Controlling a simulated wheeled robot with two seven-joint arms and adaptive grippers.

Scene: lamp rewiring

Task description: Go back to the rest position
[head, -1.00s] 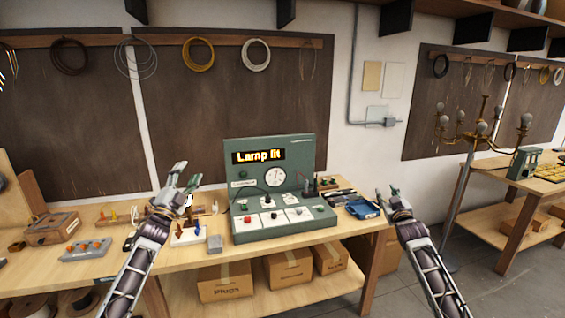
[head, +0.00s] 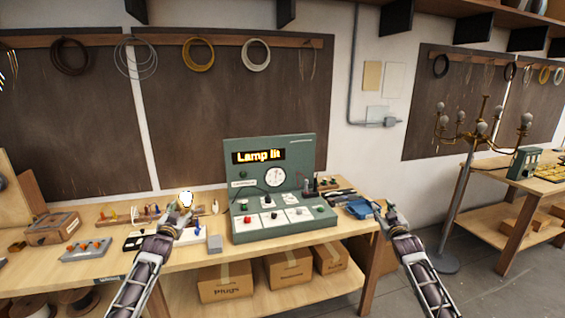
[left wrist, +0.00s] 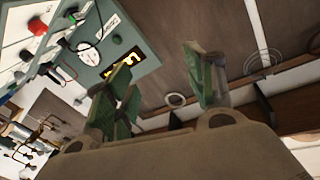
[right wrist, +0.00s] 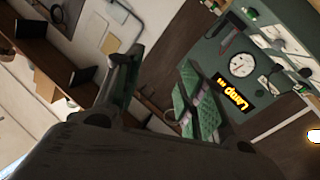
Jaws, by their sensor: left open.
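My left gripper (head: 182,214) is in front of the bench's left half, with its fingers pointing away from me. Its two green-padded fingers stand apart and empty in the left wrist view (left wrist: 165,85). A glowing bulb (head: 186,197) shows just behind it; whatever holds the bulb is partly hidden by the gripper. My right gripper (head: 384,208) is at the bench's right end, near a blue tray (head: 359,209). Its fingers are apart with nothing between them in the right wrist view (right wrist: 158,90).
The green test panel (head: 275,160) stands mid-bench between my arms and reads "Lamp lit". A terminal block (head: 86,250) and a wooden box (head: 52,228) lie left. A brass lamp stand (head: 465,180) and second bench (head: 500,220) stand right.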

